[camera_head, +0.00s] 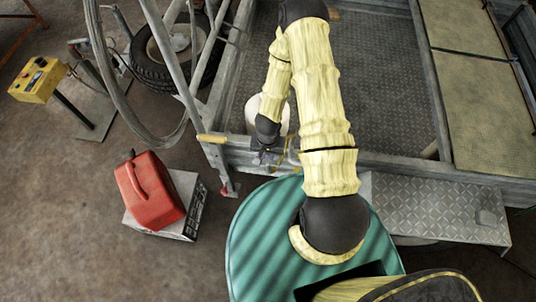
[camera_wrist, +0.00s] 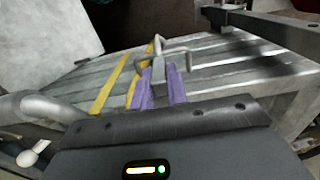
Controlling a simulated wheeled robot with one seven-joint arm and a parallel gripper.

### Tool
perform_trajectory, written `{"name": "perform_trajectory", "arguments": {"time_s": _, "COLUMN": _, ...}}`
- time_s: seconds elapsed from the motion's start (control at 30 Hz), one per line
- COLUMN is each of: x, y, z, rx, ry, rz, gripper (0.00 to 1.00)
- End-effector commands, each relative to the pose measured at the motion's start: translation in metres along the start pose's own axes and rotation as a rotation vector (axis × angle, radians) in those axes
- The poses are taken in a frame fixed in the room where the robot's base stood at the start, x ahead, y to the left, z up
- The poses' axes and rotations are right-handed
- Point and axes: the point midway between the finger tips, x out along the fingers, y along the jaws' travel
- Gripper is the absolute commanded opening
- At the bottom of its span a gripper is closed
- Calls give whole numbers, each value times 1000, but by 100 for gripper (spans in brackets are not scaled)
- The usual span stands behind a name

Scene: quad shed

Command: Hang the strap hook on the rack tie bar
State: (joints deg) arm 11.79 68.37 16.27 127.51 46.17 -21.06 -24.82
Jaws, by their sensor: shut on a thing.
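My gripper (camera_wrist: 160,88) shows as two purple fingers in the wrist view. They are shut on the strap hook (camera_wrist: 174,52), a grey metal piece with bent prongs. A yellow strap (camera_wrist: 112,85) runs beside it over a grey ribbed metal surface. In the head view my gripper (camera_head: 268,157) is small and partly hidden by my arm, at the front edge of the grey metal frame. A grey metal bar (camera_wrist: 265,24) crosses the upper right of the wrist view; I cannot tell whether it is the rack tie bar, or whether the hook touches any bar.
A red fuel can (camera_head: 150,192) stands on a box (camera_head: 187,218) at the left. A yellow control box (camera_head: 37,80) on a post, a tyre (camera_head: 152,68) and grey tubes stand beyond. A tread-plate step (camera_head: 440,208) is at the right. The floor at lower left is clear.

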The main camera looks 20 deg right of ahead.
Motion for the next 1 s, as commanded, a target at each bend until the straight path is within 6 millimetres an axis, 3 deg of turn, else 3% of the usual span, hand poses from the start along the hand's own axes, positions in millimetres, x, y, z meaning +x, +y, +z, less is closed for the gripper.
{"name": "perform_trajectory", "arguments": {"time_s": 0.2, "x": 15, "y": 0, "z": 0, "rx": 0, "ry": 1, "rz": 0, "gripper": 0}}
{"name": "perform_trajectory", "arguments": {"time_s": 0.63, "x": 22, "y": 0, "z": -1, "rx": -1, "ry": 3, "rz": 0, "gripper": 0}}
{"name": "perform_trajectory", "arguments": {"time_s": 0.67, "x": 21, "y": 0, "z": -1, "rx": 0, "ry": 3, "rz": 0, "gripper": 19}}
{"name": "perform_trajectory", "arguments": {"time_s": 0.77, "x": 21, "y": 0, "z": -1, "rx": 0, "ry": 2, "rz": 0, "gripper": 37}}
{"name": "perform_trajectory", "arguments": {"time_s": 1.0, "x": 20, "y": 0, "z": -1, "rx": 0, "ry": 2, "rz": 0, "gripper": 37}}
